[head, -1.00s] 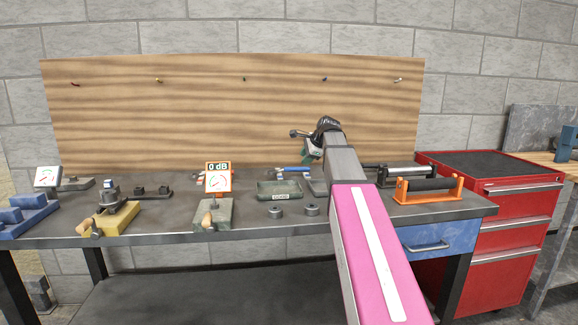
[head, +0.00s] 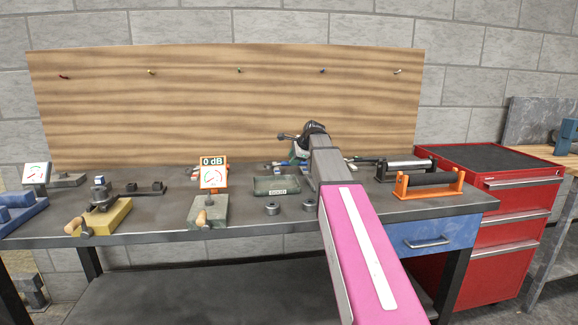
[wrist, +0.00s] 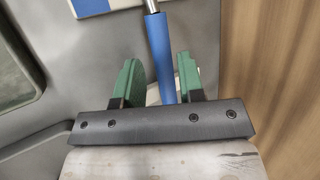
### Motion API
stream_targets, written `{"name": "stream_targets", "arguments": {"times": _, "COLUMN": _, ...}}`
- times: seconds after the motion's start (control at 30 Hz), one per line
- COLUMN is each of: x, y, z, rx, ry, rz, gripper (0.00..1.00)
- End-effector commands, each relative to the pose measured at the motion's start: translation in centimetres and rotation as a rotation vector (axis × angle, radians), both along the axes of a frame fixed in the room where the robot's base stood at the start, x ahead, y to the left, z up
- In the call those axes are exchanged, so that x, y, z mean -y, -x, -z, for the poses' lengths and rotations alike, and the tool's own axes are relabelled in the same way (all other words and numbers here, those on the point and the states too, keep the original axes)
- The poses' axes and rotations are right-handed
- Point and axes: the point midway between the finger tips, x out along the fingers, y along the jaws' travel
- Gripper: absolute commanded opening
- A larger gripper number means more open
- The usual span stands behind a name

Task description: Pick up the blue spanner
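The blue spanner (wrist: 158,45) shows in the wrist view as a blue handle with a bright metal shaft at the top edge. The handle runs down between the two green fingers of my gripper (wrist: 157,70). The fingers are apart, with a gap on each side of the handle. The handle's lower end is hidden behind the dark gripper bar. In the head view my gripper (head: 300,152) is low over the back of the bench near the wooden board, and my own arm and gripper hide most of the spanner.
The wooden board (head: 220,105) with several pegs stands close behind the gripper. A grey-green tray (head: 263,192) lies on the bench (head: 330,222) in front. An orange-framed meter (head: 213,174) stands left, and an orange roller holder (head: 428,184) sits right.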

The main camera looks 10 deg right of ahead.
Motion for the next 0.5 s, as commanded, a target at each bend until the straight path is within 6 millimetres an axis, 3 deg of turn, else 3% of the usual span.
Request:
{"name": "stream_targets", "arguments": {"times": 0.2, "x": -1.0, "y": -1.6, "z": 2.2, "rx": -0.001, "ry": 0.000, "rz": 0.000, "gripper": 0.36}}
{"name": "stream_targets", "arguments": {"times": 0.43, "x": -1.1, "y": -1.7, "z": 2.3, "rx": 0.000, "ry": 0.000, "rz": 0.000, "gripper": 0.36}}
{"name": "stream_targets", "arguments": {"times": 0.47, "x": -1.1, "y": -1.7, "z": 2.3, "rx": 0.000, "ry": 0.000, "rz": 0.000, "gripper": 0.29}}
{"name": "stream_targets", "arguments": {"times": 0.5, "x": -1.1, "y": -1.7, "z": 2.3, "rx": 0.000, "ry": 0.000, "rz": 0.000, "gripper": 0.16}}
